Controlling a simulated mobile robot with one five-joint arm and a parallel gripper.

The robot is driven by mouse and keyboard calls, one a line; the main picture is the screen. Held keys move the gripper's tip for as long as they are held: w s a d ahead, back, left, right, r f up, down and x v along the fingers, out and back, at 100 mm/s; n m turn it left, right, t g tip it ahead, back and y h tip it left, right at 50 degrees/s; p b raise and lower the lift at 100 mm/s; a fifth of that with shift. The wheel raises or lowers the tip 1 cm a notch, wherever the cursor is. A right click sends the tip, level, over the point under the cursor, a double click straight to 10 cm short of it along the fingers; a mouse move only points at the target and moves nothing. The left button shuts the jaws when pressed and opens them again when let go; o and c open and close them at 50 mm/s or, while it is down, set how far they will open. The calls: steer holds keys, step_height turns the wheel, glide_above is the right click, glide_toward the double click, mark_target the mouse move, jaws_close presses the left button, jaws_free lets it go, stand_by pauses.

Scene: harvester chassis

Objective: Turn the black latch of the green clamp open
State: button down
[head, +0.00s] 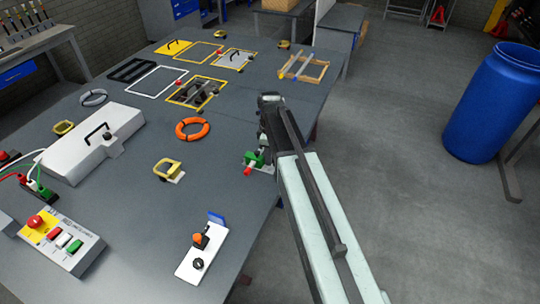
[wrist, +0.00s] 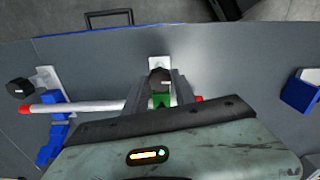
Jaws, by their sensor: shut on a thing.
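The green clamp (wrist: 161,100) is near the right edge of the grey table, and it also shows in the head view (head: 251,157), partly behind my arm. Its black latch (wrist: 159,80) shows as a dark knob, with a pale mounting plate beyond it. My gripper (wrist: 160,83) has one finger on each side of the latch and is shut on it. A white rod (wrist: 85,106) with red ends runs across at the clamp, under my gripper; one red end also shows in the head view. The lower part of the clamp is hidden by my gripper body.
A blue clamp (wrist: 56,131) with a black knob is left in the wrist view; another blue part (wrist: 300,94) is at right. An orange ring (head: 193,129), a yellow clamp (head: 168,169) and a white plate (head: 197,262) lie on the table.

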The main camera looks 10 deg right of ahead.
steer(key=shift+n, duration=0.6)
steer(key=shift+d, duration=0.1)
steer(key=c, duration=1.3)
jaws_free()
step_height(320, 180, up, 8)
steer(key=p, duration=0.8)
steer(key=shift+f, duration=0.15)
